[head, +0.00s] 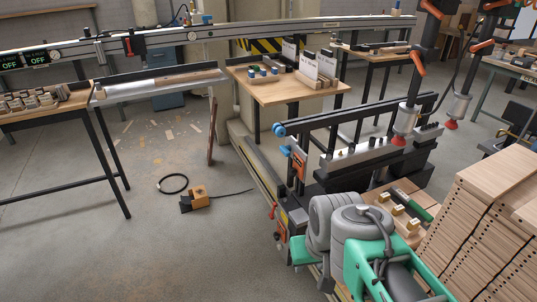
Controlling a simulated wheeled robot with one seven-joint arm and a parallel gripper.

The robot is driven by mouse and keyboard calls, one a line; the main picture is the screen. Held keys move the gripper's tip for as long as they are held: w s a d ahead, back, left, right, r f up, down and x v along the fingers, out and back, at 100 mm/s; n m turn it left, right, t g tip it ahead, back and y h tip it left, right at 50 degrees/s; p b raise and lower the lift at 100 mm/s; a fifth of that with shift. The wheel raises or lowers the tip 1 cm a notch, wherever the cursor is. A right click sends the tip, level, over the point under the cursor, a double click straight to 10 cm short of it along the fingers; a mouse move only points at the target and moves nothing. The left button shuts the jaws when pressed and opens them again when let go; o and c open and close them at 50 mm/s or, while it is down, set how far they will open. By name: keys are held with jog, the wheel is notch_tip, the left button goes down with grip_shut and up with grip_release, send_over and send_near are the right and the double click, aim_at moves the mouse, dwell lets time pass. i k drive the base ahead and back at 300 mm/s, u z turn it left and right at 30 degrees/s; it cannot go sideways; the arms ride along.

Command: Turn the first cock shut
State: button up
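No part is marked as the first cock, and I cannot tell which fitting it is. The boring machine (345,119) stands right of centre. Orange levers (417,62) sit on its upright posts, with others further right (482,45). A small red lever (272,210) is low on the machine's left side, above a dark box (294,218). Blue knobs (279,129) and an orange part (299,163) are at its left end. Whether any valve is open or shut is too small to tell. My gripper is not in view.
Stacked drilled boards (485,215) fill the right.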

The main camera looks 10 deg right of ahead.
aim_at(286, 150)
jog(key=u, duration=0.75)
jog(key=i, duration=0.8)
jog(key=u, duration=1.1)
jog(key=i, duration=1.05)
jog(key=z, duration=0.7)
jog(key=i, duration=1.15)
jog(key=z, duration=0.9)
